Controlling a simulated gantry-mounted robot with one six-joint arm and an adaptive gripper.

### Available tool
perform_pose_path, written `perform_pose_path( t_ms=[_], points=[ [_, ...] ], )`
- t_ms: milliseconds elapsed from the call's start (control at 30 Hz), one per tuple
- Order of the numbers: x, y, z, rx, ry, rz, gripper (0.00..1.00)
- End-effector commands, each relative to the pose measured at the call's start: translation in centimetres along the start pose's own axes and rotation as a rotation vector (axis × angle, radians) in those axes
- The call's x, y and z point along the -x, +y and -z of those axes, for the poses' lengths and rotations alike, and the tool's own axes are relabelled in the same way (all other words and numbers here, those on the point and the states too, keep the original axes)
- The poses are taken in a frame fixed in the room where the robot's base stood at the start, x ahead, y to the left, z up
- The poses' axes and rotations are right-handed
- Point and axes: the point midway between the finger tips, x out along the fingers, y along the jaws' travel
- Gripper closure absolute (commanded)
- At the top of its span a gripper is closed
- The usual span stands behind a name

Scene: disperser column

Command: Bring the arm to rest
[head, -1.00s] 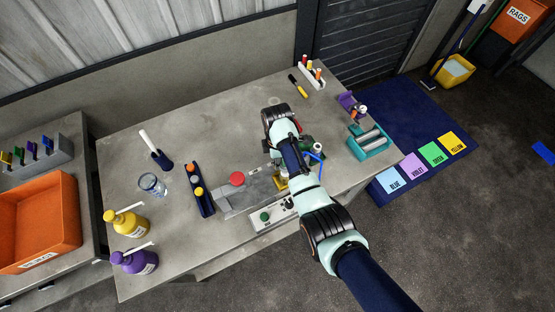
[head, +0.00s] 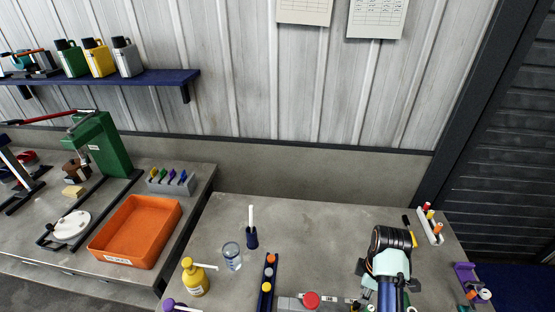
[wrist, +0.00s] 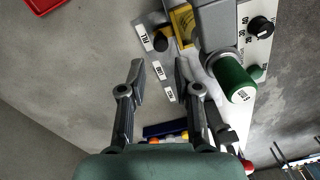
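My gripper (wrist: 160,72) shows in the wrist view with its two fingers apart and nothing between them. It hangs above a grey bench surface, beside the disperser unit, whose grey body (wrist: 215,18) and green cylinder (wrist: 236,80) stand to the right of the fingers. My arm (head: 388,262) reaches over the right part of the bench in the head view. The gripper itself is hidden or out of frame there. A red button (head: 311,299) on the unit shows at the lower edge.
A blue rack (head: 268,285) with coloured caps, a glass beaker (head: 232,257) and a yellow bottle (head: 195,277) stand left of the arm. A white rack (head: 430,227) is close on its right. An orange tray (head: 137,230) is on the left bench. The bench's back middle is clear.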

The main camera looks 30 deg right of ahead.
Motion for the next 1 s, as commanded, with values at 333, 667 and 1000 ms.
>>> perform_pose_path(
  t_ms=[333, 667, 1000],
  points=[
    [2.1, 0.4, 7.6, -0.06, 0.072, -0.208, 0.68],
    [16.3, -10.2, 30.1, -0.29, 0.77, -0.619, 0.68],
    [30.4, -27.7, 35.7, -0.397, 1.485, -0.418, 0.68]
  ],
)
